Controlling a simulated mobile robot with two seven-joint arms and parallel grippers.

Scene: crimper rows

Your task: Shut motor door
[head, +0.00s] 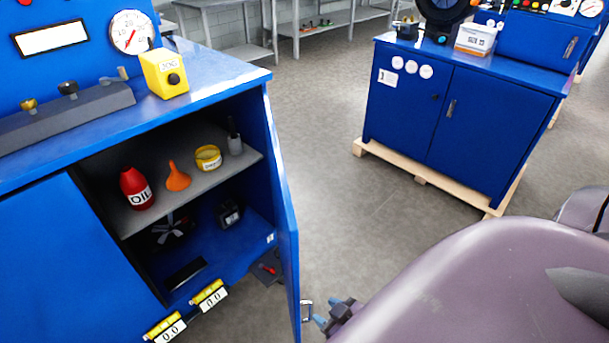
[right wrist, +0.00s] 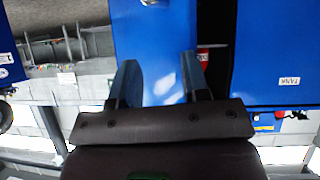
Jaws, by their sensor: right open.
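The motor door (head: 288,225) is the blue door at the right side of the near blue cabinet. It stands open and shows nearly edge-on in the head view. Its metal handle (head: 306,311) sticks out on the outer side, low in the picture. My right gripper (head: 335,318) is just right of the handle and open. In the right wrist view the door (right wrist: 150,35) lies ahead of my open fingers (right wrist: 160,85), with nothing held between them; whether they touch it I cannot tell. My left gripper is not in view.
The open cabinet's shelf (head: 205,190) holds a red oil bottle (head: 137,189), an orange funnel (head: 177,176) and a yellow tape roll (head: 208,158). Yellow gauges (head: 209,296) sit at the cabinet's lower edge. Another blue cabinet (head: 455,120) stands on a pallet behind. Grey floor between is clear.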

